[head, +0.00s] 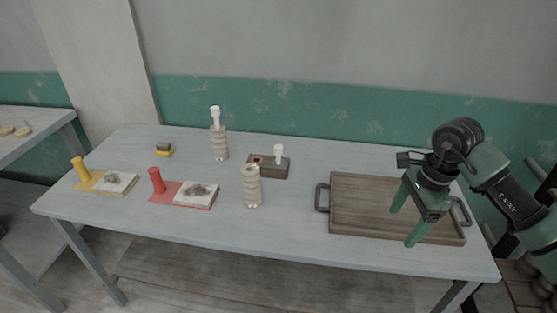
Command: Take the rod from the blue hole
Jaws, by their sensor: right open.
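A small dark wooden block (267,171) stands near the middle of the table. A pale, white-headed rod (278,154) stands upright at its right end. A reddish square mark or hole (257,161) shows at its left end. The hole under the rod is hidden, so I cannot tell whether it is blue. My right gripper (408,216) is open and empty, pointing down over the brown tray, well to the right of the block. My left gripper is not in view.
The wooden tray (370,225) with dark handles fills the table's right side. A ridged pale column (252,188) stands just in front of the block. A taller one (219,145) with a white-headed piece stands behind left. Yellow (84,172) and red (158,183) stands with tiles lie left.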

